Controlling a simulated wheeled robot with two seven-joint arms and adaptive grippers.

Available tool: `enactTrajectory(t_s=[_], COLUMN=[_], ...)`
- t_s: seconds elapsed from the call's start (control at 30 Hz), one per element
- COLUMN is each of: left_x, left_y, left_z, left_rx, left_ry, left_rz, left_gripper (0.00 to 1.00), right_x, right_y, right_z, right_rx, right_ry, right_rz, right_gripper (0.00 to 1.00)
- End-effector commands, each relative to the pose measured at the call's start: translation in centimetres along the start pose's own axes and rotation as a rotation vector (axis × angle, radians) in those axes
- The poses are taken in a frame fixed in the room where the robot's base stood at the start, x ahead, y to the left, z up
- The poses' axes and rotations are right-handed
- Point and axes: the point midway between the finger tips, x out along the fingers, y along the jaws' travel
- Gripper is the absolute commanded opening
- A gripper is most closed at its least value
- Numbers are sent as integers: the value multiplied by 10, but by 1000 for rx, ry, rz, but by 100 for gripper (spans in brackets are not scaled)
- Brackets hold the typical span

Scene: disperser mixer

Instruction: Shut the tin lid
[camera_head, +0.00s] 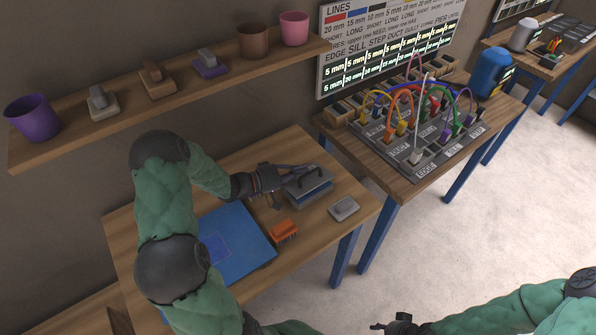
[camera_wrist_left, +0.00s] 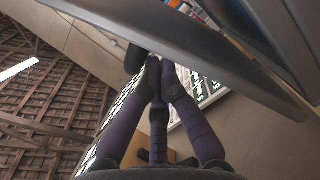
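The tin (camera_head: 309,194) is a grey-blue box on the wooden table, near its right end. Its lid (camera_head: 309,180) is a grey plate with a dark handle, tilted above the box with a gap showing. My left gripper (camera_head: 299,170) is at the lid's left and back side. In the left wrist view its purple fingers (camera_wrist_left: 157,72) converge, with tips together close to a large grey plate (camera_wrist_left: 190,65), likely the lid. I cannot see anything clearly held between them. My right gripper (camera_head: 397,325) is low at the bottom edge, far from the tin; its fingers are unclear.
An orange block (camera_head: 284,231) and a small grey block (camera_head: 344,208) lie near the tin. A blue mat (camera_head: 236,245) lies to the left. A shelf (camera_head: 190,90) with cups runs above. A cable board (camera_head: 428,135) stands on the neighbouring table.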

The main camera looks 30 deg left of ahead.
Motion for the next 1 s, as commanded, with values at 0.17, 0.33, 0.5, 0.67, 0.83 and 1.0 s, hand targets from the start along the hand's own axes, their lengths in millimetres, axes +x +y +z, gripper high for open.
enactTrajectory(t_s=[0.17,0.33,0.5,0.67,0.83,1.0], left_x=[3,3,4,4,4,4], left_y=[-6,-6,-5,-4,-4,-3], left_z=[10,14,16,16,15,10], left_rx=[108,177,207,209,208,211], left_ry=[0,1,0,0,0,0], left_rz=[-24,-42,-49,-50,-50,-49], left_gripper=[0,0,0,0,0,0], right_x=[25,38,42,41,41,42], right_y=[9,14,15,15,15,15], right_z=[-1,-1,-2,-2,-2,-2], right_rx=[0,0,0,0,0,0], right_ry=[0,0,0,0,0,0], right_rz=[0,0,0,0,0,0], right_gripper=[43,43,43,43,43,43])
